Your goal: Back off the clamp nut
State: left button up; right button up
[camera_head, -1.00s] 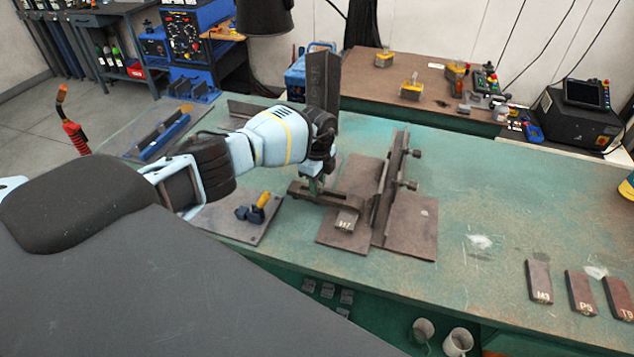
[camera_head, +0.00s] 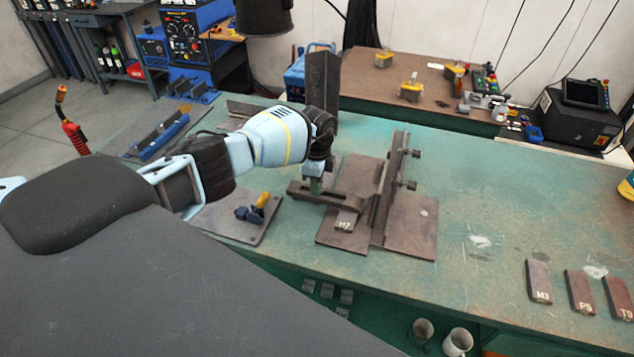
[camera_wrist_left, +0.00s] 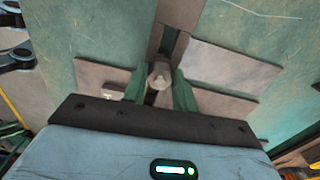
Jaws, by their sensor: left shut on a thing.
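The clamp (camera_head: 345,203) is a dark bar lying over steel plates on the green bench, beside a block marked H7 (camera_head: 346,220). My left gripper (camera_head: 314,185) reaches down over the clamp's left end, and its fingers are mostly hidden by the wrist in the head view. In the left wrist view, the round grey clamp nut (camera_wrist_left: 160,76) sits between the two green fingers of my left gripper (camera_wrist_left: 159,88), which are shut on it. The clamp bar runs away beyond the nut. My right gripper is in neither view.
An upright steel plate with bolts (camera_head: 393,180) stands just right of the clamp. A blue and yellow tool (camera_head: 252,210) lies on a plate to the left. Marked blocks (camera_head: 539,281) lie at the bench's right front. The bench between is mostly clear.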

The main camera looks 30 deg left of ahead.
pick_arm(q)
jog(key=o, duration=0.9)
jog(key=shift+r, duration=0.2)
jog(key=shift+o, duration=0.4)
jog(key=shift+f, duration=0.1)
jog(key=shift+r, duration=3.9)
